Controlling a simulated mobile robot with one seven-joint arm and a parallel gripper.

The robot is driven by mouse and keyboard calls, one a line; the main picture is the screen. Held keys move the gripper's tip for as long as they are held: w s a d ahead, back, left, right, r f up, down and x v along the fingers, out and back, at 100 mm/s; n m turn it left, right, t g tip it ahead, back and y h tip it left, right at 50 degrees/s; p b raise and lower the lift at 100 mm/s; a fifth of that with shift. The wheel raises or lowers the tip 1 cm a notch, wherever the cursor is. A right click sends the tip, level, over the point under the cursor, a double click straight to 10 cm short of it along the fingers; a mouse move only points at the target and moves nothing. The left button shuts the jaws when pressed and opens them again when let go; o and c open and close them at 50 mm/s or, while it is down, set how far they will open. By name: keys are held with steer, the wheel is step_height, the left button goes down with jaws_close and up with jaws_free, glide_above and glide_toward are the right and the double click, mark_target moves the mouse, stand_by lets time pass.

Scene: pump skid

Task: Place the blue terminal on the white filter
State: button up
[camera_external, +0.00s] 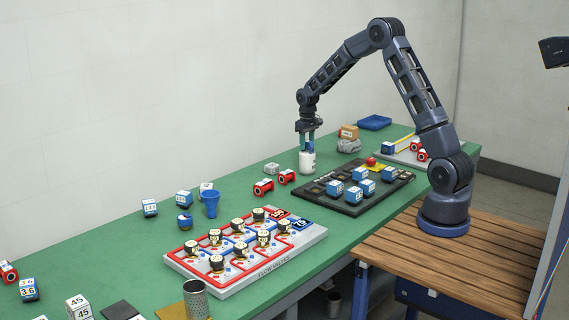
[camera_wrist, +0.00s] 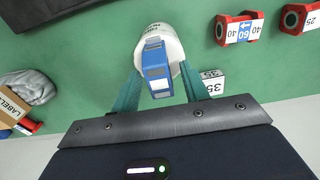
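The white filter (camera_external: 307,163) stands upright on the green bench. In the wrist view, the round filter (camera_wrist: 174,48) shows behind the blue terminal (camera_wrist: 158,66). The blue terminal is a blue block with grey faces; it appears to sit on the filter's top, though contact is hard to confirm. My gripper (camera_external: 308,142) points down directly over the filter. In the wrist view, my gripper's teal fingers (camera_wrist: 159,76) stand on either side of the terminal, with narrow gaps showing between them and it, so it looks open.
Red-ended parts (camera_external: 263,187) and a small white-grey block (camera_external: 272,168) lie left of the filter. A black tray (camera_external: 342,208) with blue blocks is in front.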

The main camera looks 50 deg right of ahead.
mark_target(307, 141)
steer(key=shift+r, duration=0.1)
step_height(307, 141, up, 12)
steer(key=s+a+r+t, duration=0.1)
steer(key=s+a+r, duration=0.2)
steer(key=s+r, duration=0.6)
steer(key=s+a+r+t, duration=0.15)
steer(key=s+r, duration=0.25)
steer(key=s, duration=0.8)
steer(key=s+a+r+t, duration=0.15)
steer(key=s+r, duration=0.25)
steer(key=s, duration=0.9)
steer(key=s+a+f, duration=0.2)
steer(key=s+f, duration=0.1)
steer(key=s, duration=1)
steer(key=shift+f+t, duration=0.2)
steer(key=shift+t, duration=0.1)
